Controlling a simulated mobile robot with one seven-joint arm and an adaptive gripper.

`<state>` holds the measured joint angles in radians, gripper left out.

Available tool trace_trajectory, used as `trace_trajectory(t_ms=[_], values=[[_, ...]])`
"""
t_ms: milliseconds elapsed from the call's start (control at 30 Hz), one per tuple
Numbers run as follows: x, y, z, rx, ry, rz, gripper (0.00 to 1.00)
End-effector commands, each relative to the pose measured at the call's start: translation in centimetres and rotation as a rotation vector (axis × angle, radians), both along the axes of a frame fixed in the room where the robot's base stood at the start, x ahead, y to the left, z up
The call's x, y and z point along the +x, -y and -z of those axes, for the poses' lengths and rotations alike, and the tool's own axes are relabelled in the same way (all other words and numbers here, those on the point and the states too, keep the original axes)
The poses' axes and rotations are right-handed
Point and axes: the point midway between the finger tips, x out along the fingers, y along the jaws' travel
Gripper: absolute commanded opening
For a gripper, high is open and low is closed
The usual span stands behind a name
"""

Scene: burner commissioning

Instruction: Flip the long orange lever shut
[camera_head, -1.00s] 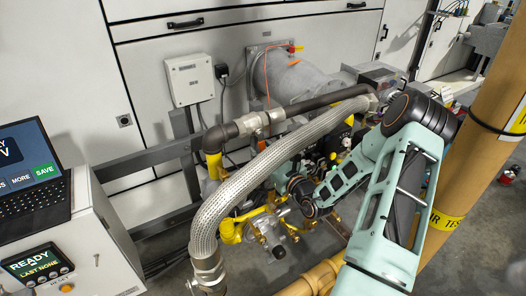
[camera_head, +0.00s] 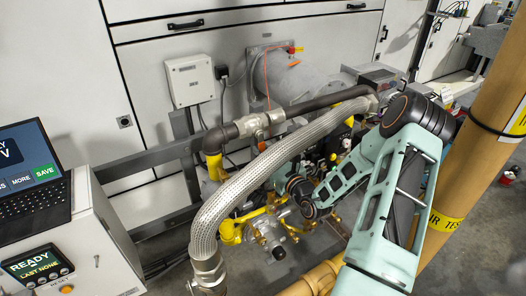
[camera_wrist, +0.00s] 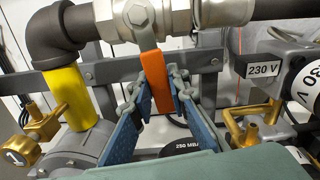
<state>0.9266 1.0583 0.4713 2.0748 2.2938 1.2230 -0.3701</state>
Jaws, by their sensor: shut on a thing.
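The long orange lever (camera_wrist: 160,88) shows in the wrist view, hanging down from a grey metal valve (camera_wrist: 138,16) on the dark pipe. Its steel upper part meets the valve body. My gripper (camera_wrist: 163,76) is shut on the lever, with one blue-grey finger on each side of the orange grip. In the head view the valve (camera_head: 256,123) sits at the left end of the dark pipe. My fingers are hidden there behind the braided hose and my own arm.
A braided steel hose (camera_head: 235,186) arches in front of the valve. A yellow pipe (camera_wrist: 68,96) stands left of the lever in the wrist view. Brass fittings (camera_wrist: 249,129) and a 230 V box (camera_wrist: 272,67) are close on the right.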

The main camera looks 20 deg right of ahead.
Motion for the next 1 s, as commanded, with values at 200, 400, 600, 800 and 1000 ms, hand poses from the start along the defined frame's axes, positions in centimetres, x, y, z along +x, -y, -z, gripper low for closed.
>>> trace_trajectory(t_ms=[200, 400, 600, 800, 1000], values=[[-0.22, -1.00, -0.15, 0.126, -0.027, -0.001, 0.00], [-0.25, -1.24, 0.12, 0.164, -0.034, 0.000, 0.00], [-0.26, -1.27, 0.14, 0.164, -0.033, -0.001, 0.16], [-0.24, -1.24, 0.13, 0.162, -0.033, -0.001, 0.34], [-0.24, -1.19, 0.10, 0.160, -0.032, 0.000, 0.34]])
